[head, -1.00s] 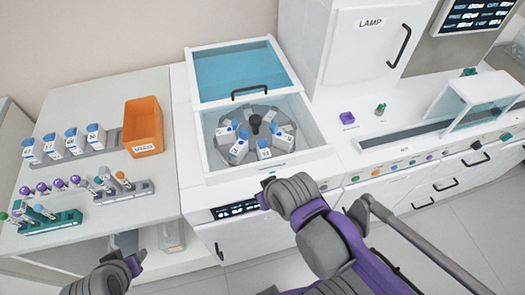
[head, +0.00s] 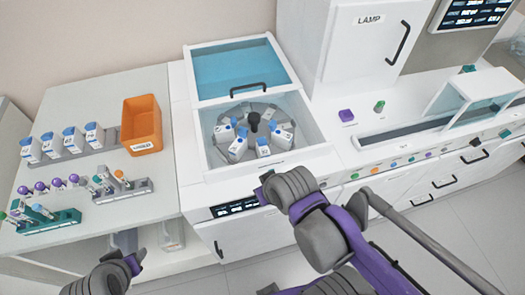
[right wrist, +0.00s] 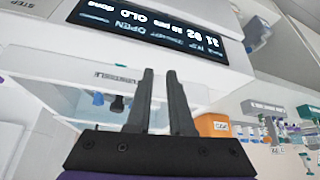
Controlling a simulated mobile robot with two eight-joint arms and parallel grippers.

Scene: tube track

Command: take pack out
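White packs with blue caps (head: 239,148) sit in the round grey rotor (head: 252,108) of an open-topped chamber. The chamber's blue glass lid (head: 240,70) is slid back behind the opening. My right gripper (head: 262,197) is in front of the chamber, below its front edge and outside it. In the right wrist view its two fingers (right wrist: 161,72) stand apart with nothing between them. My left gripper (head: 135,263) is low at the left, away from the packs. Its fingers are too unclear to tell their state.
An orange bin (head: 142,125) stands on the left table, beside a grey rack (head: 78,152) holding several similar packs. Tube racks (head: 125,188) lie nearer the front. A white LAMP cabinet (head: 367,45) rises right of the chamber. The front display (head: 238,207) is close to my right gripper.

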